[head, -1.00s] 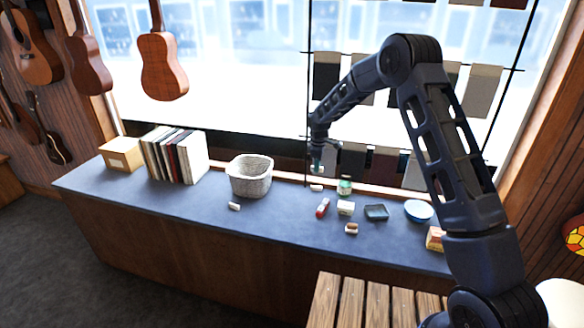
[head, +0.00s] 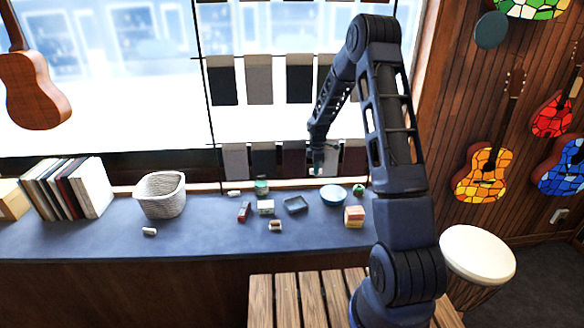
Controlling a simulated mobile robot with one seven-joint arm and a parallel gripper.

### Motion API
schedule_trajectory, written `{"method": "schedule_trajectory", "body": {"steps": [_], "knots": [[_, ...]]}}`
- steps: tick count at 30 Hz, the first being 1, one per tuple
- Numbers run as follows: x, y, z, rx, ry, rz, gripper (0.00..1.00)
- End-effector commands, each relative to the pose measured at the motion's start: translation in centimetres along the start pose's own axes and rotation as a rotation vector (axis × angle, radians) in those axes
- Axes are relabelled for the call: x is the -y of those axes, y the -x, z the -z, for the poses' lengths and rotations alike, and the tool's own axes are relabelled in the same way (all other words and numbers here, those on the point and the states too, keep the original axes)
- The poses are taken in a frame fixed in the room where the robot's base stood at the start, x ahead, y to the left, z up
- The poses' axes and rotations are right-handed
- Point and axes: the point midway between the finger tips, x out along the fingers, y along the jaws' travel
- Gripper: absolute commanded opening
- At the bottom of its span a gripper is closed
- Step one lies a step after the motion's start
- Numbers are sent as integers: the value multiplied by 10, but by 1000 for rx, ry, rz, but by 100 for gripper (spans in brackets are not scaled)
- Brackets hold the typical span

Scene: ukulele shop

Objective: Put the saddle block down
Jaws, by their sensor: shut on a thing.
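Free room lies left of the red item. A slatted bench (head: 300,300) stands in front.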

Motion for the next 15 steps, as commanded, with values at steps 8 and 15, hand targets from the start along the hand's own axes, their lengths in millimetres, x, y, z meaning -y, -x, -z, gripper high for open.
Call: {"method": "schedule_trajectory", "body": {"steps": [8,15], "knots": [[18,-5,-70,-1,-6,1,0],[24,-9,-86,-2,-4,1,0]]}}
